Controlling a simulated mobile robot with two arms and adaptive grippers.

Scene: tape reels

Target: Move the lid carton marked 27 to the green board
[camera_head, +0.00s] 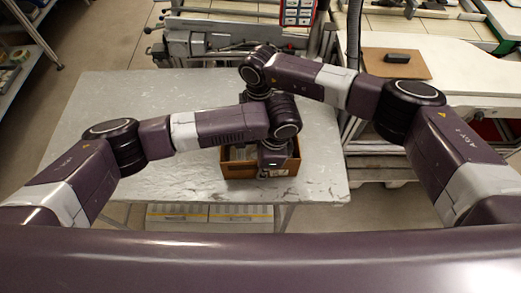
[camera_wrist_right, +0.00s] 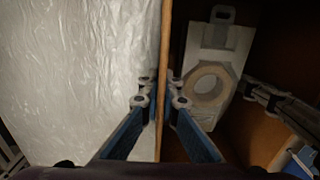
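An open brown carton (camera_head: 240,172) stands on the grey table near its front edge, partly hidden under my arms. No number can be read on it. In the right wrist view its wall edge (camera_wrist_right: 165,45) runs between the fingers of my right gripper (camera_wrist_right: 160,98), which are closed in on both sides of that wall. Inside lie a pale piece (camera_wrist_right: 215,45) and a cream tape ring (camera_wrist_right: 209,84). My left gripper (camera_head: 274,158) is at the carton's right part; its fingertips are hidden. I cannot clearly make out a green board.
The grey table (camera_head: 110,95) is clear left of the carton. A brown board (camera_head: 420,68) with a dark block (camera_head: 397,58) lies on a white bench at right. A green-edged table (camera_head: 500,15) is at far right. Machinery stands behind the table.

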